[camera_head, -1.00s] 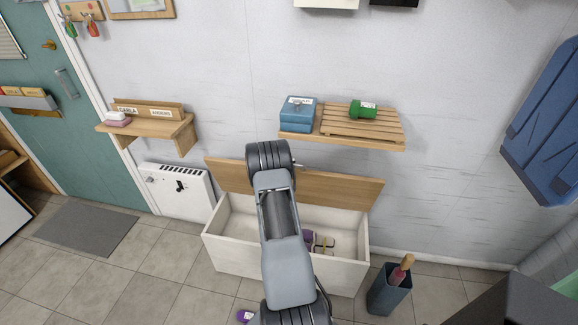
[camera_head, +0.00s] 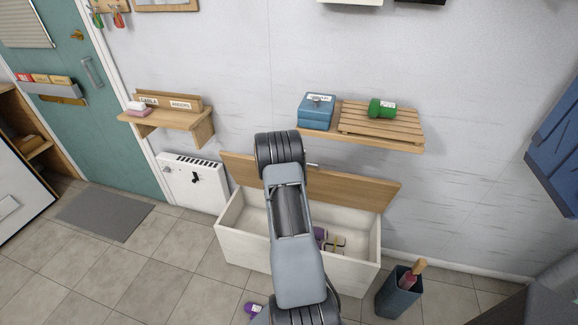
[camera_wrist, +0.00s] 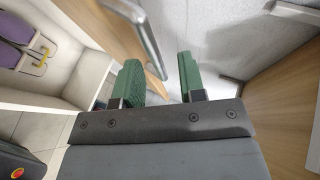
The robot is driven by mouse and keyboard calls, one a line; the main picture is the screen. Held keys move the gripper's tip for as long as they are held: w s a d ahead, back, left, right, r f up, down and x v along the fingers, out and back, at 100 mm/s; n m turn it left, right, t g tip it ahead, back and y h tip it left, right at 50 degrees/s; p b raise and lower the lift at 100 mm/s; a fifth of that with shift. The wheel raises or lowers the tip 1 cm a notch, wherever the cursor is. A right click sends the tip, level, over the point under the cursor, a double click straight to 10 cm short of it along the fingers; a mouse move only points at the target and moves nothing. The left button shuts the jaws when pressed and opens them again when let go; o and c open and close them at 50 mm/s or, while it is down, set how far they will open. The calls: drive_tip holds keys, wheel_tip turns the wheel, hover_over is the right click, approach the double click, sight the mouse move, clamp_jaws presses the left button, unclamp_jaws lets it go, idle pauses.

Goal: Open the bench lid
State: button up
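The bench (camera_head: 250,252) is a white box with a wooden lid (camera_head: 355,190). The lid stands raised at the back, near the wall, and the inside of the box is exposed. Purple items (camera_head: 321,236) lie inside. In the wrist view my gripper (camera_wrist: 158,78) has two green fingers spread apart with nothing clamped between them. A metal bar handle (camera_wrist: 146,38) on the wooden lid (camera_wrist: 98,32) reaches down near the gap between the fingertips; I cannot tell whether it touches them. In the head view my arm hides the gripper and part of the lid.
A slatted wall shelf (camera_head: 385,140) with a blue box (camera_head: 316,112) and a green item (camera_head: 382,109) hangs above the lid. A white heater (camera_head: 195,184) is left of the bench, a blue bin (camera_head: 398,292) right. A purple item (camera_head: 253,309) lies on the floor.

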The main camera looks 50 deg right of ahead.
drive_tip(key=v, duration=1)
drive_tip(key=shift+s, duration=0.2)
drive_tip(key=shift+r, duration=0.1)
